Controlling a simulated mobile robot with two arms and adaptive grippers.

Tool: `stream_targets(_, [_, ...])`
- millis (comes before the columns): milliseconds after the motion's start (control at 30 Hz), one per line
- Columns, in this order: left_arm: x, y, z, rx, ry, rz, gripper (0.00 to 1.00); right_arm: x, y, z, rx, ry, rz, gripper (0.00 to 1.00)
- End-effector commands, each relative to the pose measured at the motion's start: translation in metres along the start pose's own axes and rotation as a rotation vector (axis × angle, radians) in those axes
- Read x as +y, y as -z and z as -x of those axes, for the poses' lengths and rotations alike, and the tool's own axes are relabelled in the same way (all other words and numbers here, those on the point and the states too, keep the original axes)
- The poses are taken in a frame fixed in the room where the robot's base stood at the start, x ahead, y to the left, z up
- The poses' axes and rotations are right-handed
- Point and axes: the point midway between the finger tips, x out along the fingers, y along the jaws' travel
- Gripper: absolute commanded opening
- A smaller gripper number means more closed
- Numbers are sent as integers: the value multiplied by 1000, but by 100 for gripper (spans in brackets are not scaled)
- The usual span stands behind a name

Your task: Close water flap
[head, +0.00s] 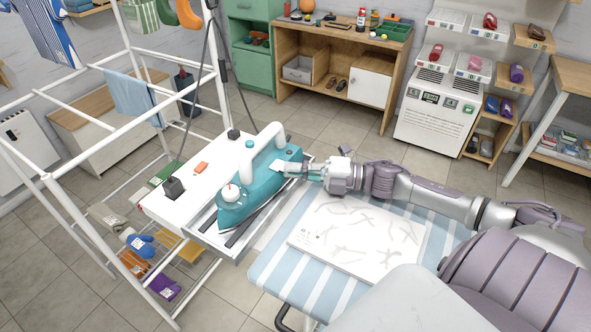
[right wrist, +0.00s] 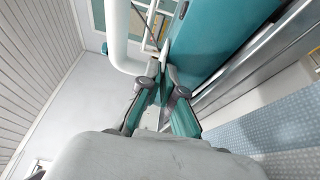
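A teal steam iron (head: 262,183) with a white handle stands on the white stand left of the ironing board. A small white flap (head: 278,166) shows at the iron's rear right, and I take it for the water flap. My right gripper (head: 293,170) is level with the flap, its fingertips close to it. In the right wrist view, the fingertips (right wrist: 163,78) are a small gap apart in front of the teal body (right wrist: 215,40). Whether they touch the flap is hidden. My left gripper is not in view.
A striped ironing board (head: 290,285) with a white patterned sheet (head: 360,236) lies under my right arm. A white drying rack (head: 75,215) stands at the left. Shelves and a white machine (head: 432,112) stand at the back.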

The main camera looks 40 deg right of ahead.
Motion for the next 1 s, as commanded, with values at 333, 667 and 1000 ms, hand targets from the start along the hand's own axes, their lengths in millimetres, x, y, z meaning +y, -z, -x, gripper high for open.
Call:
stream_targets(333, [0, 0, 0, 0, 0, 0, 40, -1, 2, 0, 4, 2, 0, 15])
stream_targets(667, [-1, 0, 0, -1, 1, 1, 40, -1, 0, 4, 1, 3, -1, 15])
stream_targets(1000, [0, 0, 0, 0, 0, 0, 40, -2, 2, 62, 2, 7, -4, 15])
